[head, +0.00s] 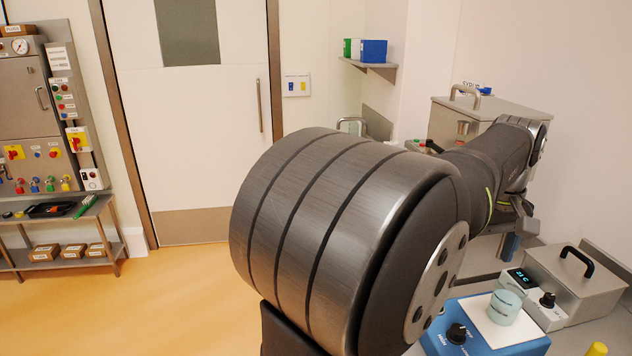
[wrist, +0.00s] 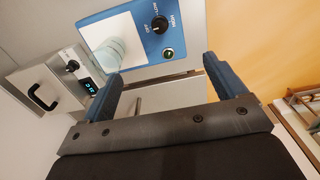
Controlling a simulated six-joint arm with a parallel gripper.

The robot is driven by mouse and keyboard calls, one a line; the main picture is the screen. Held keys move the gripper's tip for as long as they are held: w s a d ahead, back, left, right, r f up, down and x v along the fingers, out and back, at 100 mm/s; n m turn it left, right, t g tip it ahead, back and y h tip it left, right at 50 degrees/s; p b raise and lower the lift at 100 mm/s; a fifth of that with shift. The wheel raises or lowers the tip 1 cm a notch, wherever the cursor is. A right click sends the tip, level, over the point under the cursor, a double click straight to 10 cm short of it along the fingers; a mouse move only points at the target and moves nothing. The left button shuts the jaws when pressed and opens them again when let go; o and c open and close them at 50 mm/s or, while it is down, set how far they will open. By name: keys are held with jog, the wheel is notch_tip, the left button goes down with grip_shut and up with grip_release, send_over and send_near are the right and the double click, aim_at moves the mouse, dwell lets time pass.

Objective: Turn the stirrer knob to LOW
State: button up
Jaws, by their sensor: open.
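The stirrer (head: 440,346) is a blue box with a white top plate at the lower right of the head view, and its blue panel (wrist: 190,45) shows in the wrist view. Its black knob (wrist: 159,25) has OFF, LOW and HIGH marks around it. The knob also shows in the head view (head: 457,333). A pale mark on it is too small to read surely. My gripper (wrist: 162,70) is open and empty, with blue fingers apart. It is clear of the knob, which lies beyond the fingertips in the wrist view. In the head view my arm partly hides the gripper.
A pale blue beaker (head: 505,306) stands on the stirrer's white plate. A grey bath (head: 578,280) with a black handle, display and knob stands beside it. A green button (wrist: 168,53) is close to the stirrer knob. A yellow-capped item (head: 597,349) is at the lower right.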

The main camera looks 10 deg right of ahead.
jog(key=c, duration=0.7)
jog(key=shift+a, duration=0.1)
jog(key=w+a+f+n+g+h, duration=0.2)
jog(key=w+a+f+n+g, duration=0.15)
jog(key=n, duration=0.35)
jog(key=n+h, duration=0.1)
jog(key=n, duration=0.1)
send_near(457, 327)
jog(key=x, duration=0.9)
jog(key=shift+s, duration=0.1)
jog(key=c, duration=1)
